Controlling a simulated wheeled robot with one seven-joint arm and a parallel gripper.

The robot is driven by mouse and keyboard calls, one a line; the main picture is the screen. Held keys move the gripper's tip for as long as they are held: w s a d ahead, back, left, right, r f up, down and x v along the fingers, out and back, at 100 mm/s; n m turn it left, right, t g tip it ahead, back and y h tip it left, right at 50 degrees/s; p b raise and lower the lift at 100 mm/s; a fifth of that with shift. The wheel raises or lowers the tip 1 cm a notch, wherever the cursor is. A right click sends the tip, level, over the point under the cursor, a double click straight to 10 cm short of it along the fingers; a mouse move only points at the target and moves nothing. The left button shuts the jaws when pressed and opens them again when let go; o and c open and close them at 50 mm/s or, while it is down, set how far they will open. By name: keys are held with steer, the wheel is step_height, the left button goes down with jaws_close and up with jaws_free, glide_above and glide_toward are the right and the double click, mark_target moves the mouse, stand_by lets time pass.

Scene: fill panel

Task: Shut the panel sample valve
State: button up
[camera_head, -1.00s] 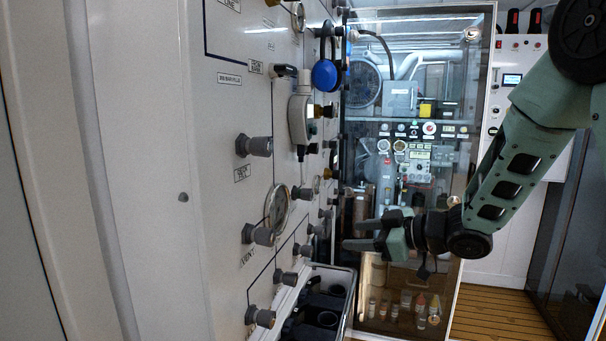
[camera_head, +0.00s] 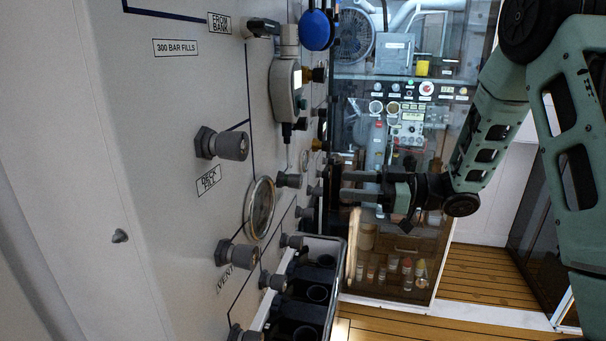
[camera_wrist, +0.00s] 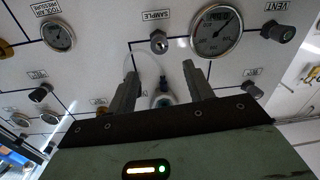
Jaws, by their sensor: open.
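In the wrist view the sample valve (camera_wrist: 158,42) is a small metallic knob on the white panel, beside an upside-down SAMPLE label (camera_wrist: 157,15). It lies just beyond my fingertips, roughly in line with the gap between them. My gripper (camera_wrist: 162,73) is open, its two grey fingers apart with nothing gripped. In the head view my gripper (camera_head: 343,184) points left at the panel, and its fingertips look close to the far knobs. I cannot tell for sure which knob there is the sample valve.
A large gauge (camera_wrist: 215,30) sits next to the sample valve, with the vent knob (camera_wrist: 278,31) beyond. In the head view a dark bin (camera_head: 338,290) stands below the panel; wooden floor (camera_head: 480,276) is clear at right.

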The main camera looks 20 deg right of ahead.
mark_target(301, 180)
steer(key=p+x, duration=0.3)
steer(key=x, duration=0.8)
steer(key=c, duration=1)
